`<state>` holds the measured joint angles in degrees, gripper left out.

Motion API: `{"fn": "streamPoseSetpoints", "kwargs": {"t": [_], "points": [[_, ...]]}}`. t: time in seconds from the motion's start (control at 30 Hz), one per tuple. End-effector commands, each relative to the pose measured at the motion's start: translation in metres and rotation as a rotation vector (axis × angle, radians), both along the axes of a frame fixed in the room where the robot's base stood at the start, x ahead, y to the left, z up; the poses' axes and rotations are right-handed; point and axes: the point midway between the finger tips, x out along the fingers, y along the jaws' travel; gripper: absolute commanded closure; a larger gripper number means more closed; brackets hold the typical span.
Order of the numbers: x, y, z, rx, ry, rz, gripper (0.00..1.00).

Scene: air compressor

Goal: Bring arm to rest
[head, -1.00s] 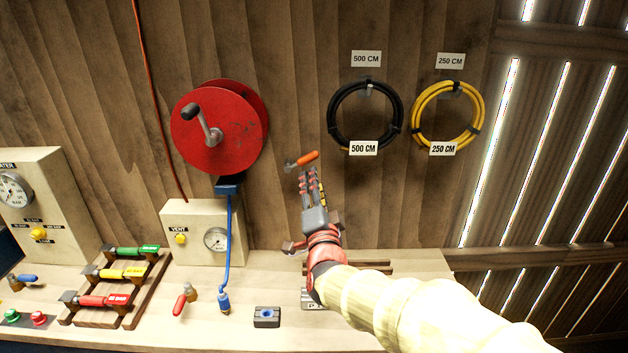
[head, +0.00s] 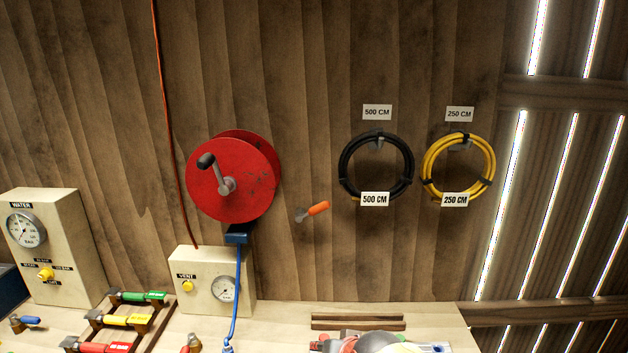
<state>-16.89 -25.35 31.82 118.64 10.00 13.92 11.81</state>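My arm (head: 385,343) shows only as a small part at the bottom edge of the head view, right of centre, low over the bench. My gripper is not clearly visible there, so its fingers cannot be made out. An orange-handled valve (head: 313,211) is on the wooden wall, right of the red hose reel (head: 233,177), with nothing touching it.
A black hose coil (head: 375,166) and a yellow one (head: 458,168) hang on the wall. A vent box with gauge (head: 212,281), a water gauge box (head: 55,247) and a rack of coloured handles (head: 125,320) stand on the left of the bench. A wooden rail (head: 358,321) lies near my arm.

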Motion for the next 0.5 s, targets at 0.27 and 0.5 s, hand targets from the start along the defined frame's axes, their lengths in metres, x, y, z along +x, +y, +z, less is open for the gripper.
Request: {"fn": "streamPoseSetpoints", "kwargs": {"t": [0.27,0.5], "points": [[-0.153,-0.089,0.013,-0.236,0.267,0.147,0.65],[-0.218,-0.144,0.051,-0.287,0.237,0.062,0.65]]}}
